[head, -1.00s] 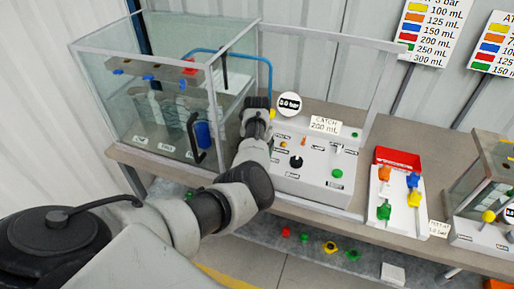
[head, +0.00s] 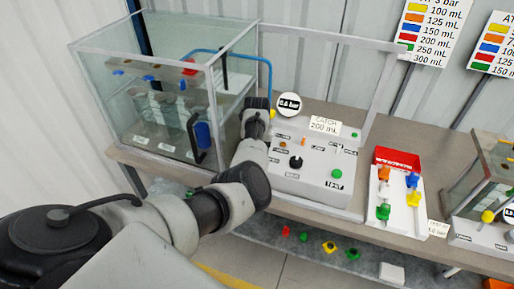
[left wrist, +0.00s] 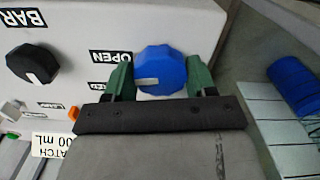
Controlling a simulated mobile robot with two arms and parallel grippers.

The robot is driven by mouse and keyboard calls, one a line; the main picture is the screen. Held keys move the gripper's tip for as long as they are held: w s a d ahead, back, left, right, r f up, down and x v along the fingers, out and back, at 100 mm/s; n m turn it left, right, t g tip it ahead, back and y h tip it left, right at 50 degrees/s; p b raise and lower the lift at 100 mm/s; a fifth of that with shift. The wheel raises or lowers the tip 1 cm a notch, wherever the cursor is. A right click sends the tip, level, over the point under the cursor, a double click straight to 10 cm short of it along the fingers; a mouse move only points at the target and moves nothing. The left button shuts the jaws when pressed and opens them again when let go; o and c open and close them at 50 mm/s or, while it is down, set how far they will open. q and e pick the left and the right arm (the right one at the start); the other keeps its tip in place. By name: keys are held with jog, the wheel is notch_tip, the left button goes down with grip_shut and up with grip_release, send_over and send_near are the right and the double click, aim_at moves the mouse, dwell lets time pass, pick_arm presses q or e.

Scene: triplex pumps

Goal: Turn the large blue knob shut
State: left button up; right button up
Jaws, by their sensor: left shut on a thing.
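In the left wrist view the large blue knob (left wrist: 160,66) sits on the side of the pale control box (left wrist: 80,25). My left gripper (left wrist: 161,73) has its two green fingers on either side of the knob and is shut on it. A white mark on the knob points left, towards a partly covered label (left wrist: 97,86) below the OPEN label (left wrist: 112,57). In the head view my left arm reaches the left end of the control box (head: 315,185) and hides the knob and the fingertips. My right gripper is not in view.
A glass tank (head: 110,80) stands left of my left wrist, with a blue cylinder on a black handle (head: 202,135) close by. A black knob (head: 296,162) and a round gauge (head: 289,104) are on the box.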

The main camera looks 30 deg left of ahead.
pick_arm(q)
jog(key=n, duration=0.3)
jog(key=shift+r+n+p, duration=0.1)
jog(key=shift+n+p, duration=0.2)
jog(key=shift+p, duration=0.05)
jog(key=n, duration=0.4)
jog(key=shift+n, duration=0.3)
jog(key=n, duration=0.4)
jog(key=shift+w+p, duration=0.1)
jog(key=shift+p, duration=0.2)
jog(key=shift+n, duration=2.1)
jog(key=o, duration=0.9)
notch_tip(320, 180, up, 11)
jog(key=shift+f+b, duration=0.1)
jog(key=shift+b, duration=0.8)
